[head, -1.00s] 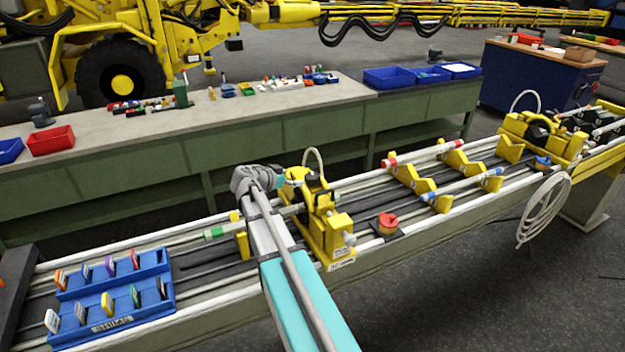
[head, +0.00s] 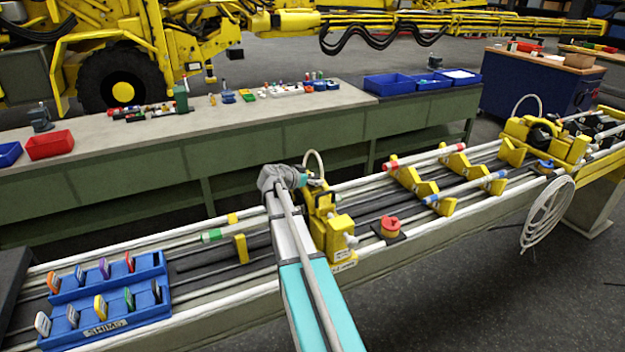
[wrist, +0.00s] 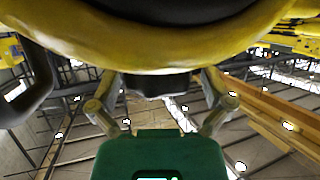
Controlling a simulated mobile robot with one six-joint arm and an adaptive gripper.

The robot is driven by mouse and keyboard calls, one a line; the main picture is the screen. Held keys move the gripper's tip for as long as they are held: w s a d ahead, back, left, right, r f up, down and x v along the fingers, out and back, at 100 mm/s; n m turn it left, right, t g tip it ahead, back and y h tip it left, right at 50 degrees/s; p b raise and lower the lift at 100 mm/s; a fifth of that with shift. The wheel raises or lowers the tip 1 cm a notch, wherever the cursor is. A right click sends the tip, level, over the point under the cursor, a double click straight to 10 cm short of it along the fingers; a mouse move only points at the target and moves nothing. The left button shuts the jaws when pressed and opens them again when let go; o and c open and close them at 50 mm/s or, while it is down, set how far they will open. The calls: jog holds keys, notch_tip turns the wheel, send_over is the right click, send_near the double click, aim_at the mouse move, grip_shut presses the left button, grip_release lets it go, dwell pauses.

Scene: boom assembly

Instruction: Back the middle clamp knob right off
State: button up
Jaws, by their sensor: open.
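The yellow middle clamp (head: 334,232) stands on the boom rails in the head view, with a pale knob (head: 352,241) on its front side. My arm reaches up just left of it and hides part of it. My gripper is hidden there behind the wrist. In the wrist view my gripper (wrist: 160,90) has its two fingers spread wide. A yellow curved body (wrist: 150,52) crosses close above the fingers. A dark block (wrist: 157,84) shows between the fingertips, with gaps on both sides; I cannot tell whether it is the clamp knob.
A blue tray (head: 110,325) with several coloured tags sits at the left end of the rails. A red knob (head: 390,224) on a dark plate and yellow V-supports (head: 415,183) stand right of the clamp. A coiled white hose (head: 548,215) hangs at the right. A long workbench (head: 110,180) lies behind.

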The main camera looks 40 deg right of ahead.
jog(key=c, duration=1)
jog(key=shift+s+n+t, duration=0.1)
jog(key=shift+n+t, duration=0.3)
jog(key=shift+n+t+y, duration=0.3)
jog(key=shift+n+t, duration=0.2)
jog(key=shift+t, duration=0.1)
jog(key=shift+n+t+y, duration=0.8)
jog(key=shift+n+t, duration=1)
jog(key=shift+t, duration=0.2)
